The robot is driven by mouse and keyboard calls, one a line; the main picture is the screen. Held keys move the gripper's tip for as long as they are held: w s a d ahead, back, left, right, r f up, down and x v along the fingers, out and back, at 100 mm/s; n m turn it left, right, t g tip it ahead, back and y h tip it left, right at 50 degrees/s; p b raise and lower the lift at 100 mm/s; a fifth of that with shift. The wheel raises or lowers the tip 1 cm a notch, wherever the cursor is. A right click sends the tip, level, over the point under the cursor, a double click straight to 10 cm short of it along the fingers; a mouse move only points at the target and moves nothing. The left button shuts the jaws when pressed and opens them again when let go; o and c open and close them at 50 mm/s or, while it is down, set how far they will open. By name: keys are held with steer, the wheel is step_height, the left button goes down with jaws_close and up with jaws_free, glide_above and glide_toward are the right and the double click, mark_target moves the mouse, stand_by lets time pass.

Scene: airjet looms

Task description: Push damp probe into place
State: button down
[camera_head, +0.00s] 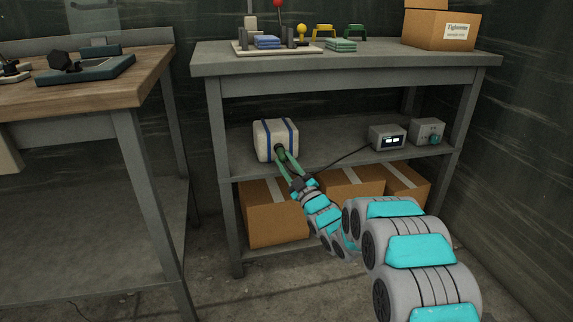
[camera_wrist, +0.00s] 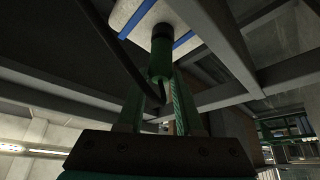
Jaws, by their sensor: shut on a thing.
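The damp probe has a green handle (camera_wrist: 160,62) and a black collar, and it shows between my fingers in the wrist view. My gripper (camera_head: 287,160) is shut on it; its green fingers (camera_wrist: 158,100) also show in the wrist view. In the head view the probe's black end (camera_head: 280,150) is at the front face of a white bale with blue straps (camera_head: 265,142). The bale also shows at the top of the wrist view (camera_wrist: 185,24). The collar appears at or against the bale; any tip beyond it is hidden.
The bale stands on the middle shelf (camera_head: 335,150). A dark cable (camera_head: 345,157) runs to a meter box with a lit display (camera_head: 388,139). A grey box with a teal knob (camera_head: 428,133) stands to its right. Cardboard boxes (camera_head: 272,222) fill the lower shelf.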

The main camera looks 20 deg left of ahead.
steer(key=shift+w+a, duration=0.15)
steer(key=shift+w, duration=0.05)
steer(key=shift+c, duration=2.4)
jaws_free()
steer(key=v, duration=0.8)
steer(key=shift+w, duration=0.2)
